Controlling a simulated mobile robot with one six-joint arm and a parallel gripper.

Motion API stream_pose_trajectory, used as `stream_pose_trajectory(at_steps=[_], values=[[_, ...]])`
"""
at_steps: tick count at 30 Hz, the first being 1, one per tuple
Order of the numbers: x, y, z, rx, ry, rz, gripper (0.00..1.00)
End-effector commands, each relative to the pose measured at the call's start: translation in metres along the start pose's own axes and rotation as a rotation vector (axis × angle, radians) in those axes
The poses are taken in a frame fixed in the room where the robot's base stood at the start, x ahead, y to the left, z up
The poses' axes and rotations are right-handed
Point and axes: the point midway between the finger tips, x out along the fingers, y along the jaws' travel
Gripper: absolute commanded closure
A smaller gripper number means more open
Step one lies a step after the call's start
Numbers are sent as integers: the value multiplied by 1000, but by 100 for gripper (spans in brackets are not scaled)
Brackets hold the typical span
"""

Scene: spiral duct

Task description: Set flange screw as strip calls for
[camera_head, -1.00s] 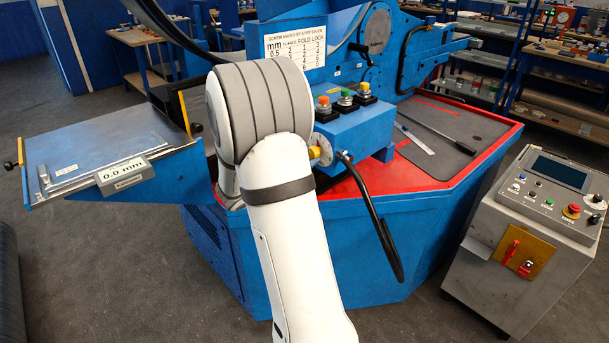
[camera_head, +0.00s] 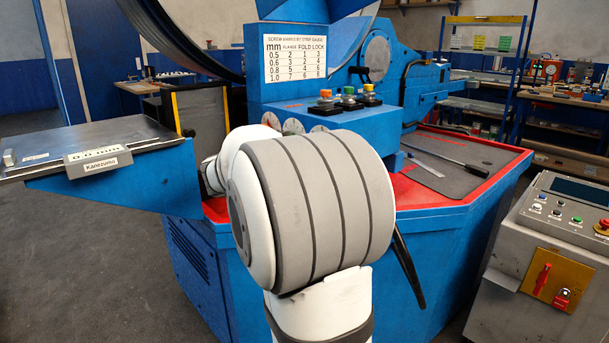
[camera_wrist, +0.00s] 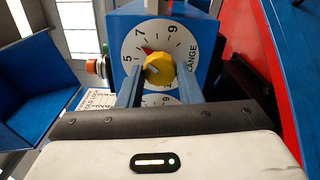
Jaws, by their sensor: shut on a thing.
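In the wrist view my gripper (camera_wrist: 157,80) has its fingers on either side of the yellow knob (camera_wrist: 160,68) of the flange screw's white dial (camera_wrist: 137,44), shut on it. The red pointer (camera_wrist: 146,50) sits between the marks 5 and 7, apparently near 6. In the head view the settings chart (camera_head: 296,58) lists flange 2, 3, 5, 7 for 0.5, 0.6, 0.8, 1.0 mm. The gauge label (camera_head: 93,154) on the left table shows a mm reading too small to read surely. My arm hides the gripper in the head view.
Orange, green and yellow buttons (camera_head: 347,92) stand on the blue machine, close to the dials. A second dial (camera_wrist: 158,99) shows partly beneath my fingers. A control cabinet (camera_head: 540,262) stands at right. A ruler and a dark rod lie on the machine top.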

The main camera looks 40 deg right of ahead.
Motion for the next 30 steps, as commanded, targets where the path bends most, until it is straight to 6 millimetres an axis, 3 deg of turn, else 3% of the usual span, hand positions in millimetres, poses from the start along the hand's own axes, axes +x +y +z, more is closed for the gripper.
stream_pose_trajectory(at_steps=[1,13,30], values=[[0,-8,0,42,-3,2,91],[1,-2,0,253,-2,0,91],[1,1,1,297,-2,0,91]])
